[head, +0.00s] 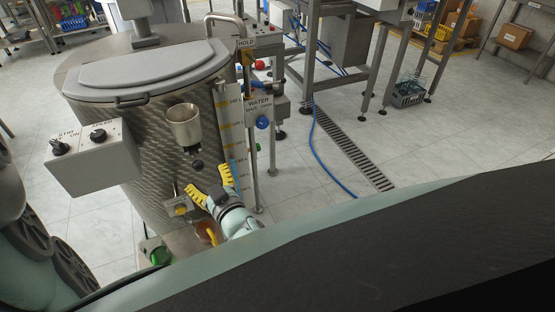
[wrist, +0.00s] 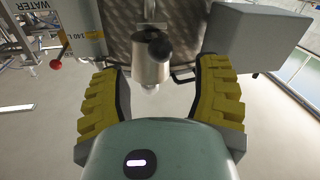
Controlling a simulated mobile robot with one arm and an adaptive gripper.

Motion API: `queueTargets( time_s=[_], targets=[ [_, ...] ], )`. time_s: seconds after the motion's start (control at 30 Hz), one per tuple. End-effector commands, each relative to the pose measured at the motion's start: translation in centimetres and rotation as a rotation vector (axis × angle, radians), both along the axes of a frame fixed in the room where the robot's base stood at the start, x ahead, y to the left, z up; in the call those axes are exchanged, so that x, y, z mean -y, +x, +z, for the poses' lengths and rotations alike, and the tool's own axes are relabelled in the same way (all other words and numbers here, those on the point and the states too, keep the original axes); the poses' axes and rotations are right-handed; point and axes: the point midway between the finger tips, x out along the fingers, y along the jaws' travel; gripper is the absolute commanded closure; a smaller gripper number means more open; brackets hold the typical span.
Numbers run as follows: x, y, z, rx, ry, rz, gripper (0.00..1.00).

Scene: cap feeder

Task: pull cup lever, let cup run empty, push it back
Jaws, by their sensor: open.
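The metal cup (head: 184,132) is mounted on the front of the large steel tank (head: 150,160). It tapers downward, and its inside looks grey and empty of anything I can make out. The lever, ending in a black knob (head: 197,165), sits just below the cup. In the wrist view the cup (wrist: 146,68) and the knob (wrist: 159,47) show beyond and between my fingers. My gripper (head: 207,178) has yellow fingers spread wide, in front of and below the knob, not visibly touching it. In the wrist view my gripper (wrist: 159,80) is empty.
A grey control box (head: 95,158) juts out left of the cup. A water panel with a blue knob (head: 262,122) and upright pipes stand to the right. A small yellow-handled valve (head: 182,209) sits below. Open floor lies to the right, with a drain grate (head: 355,150).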

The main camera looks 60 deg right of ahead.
Motion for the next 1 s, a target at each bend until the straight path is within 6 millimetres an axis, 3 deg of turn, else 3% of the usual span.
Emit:
queueTargets(
  time_s=[0.2,0.4,0.9,1.0],
  targets=[
    [1.1,3.3,-0.1,0.001,-0.001,0.002,0.37],
    [1.8,5.1,-0.1,0.001,-0.001,0.002,0.37],
    [2.0,5.8,0.0,0.0,0.001,0.002,0.36],
    [2.0,5.8,0.0,0.0,0.001,0.002,0.46]
  ],
)
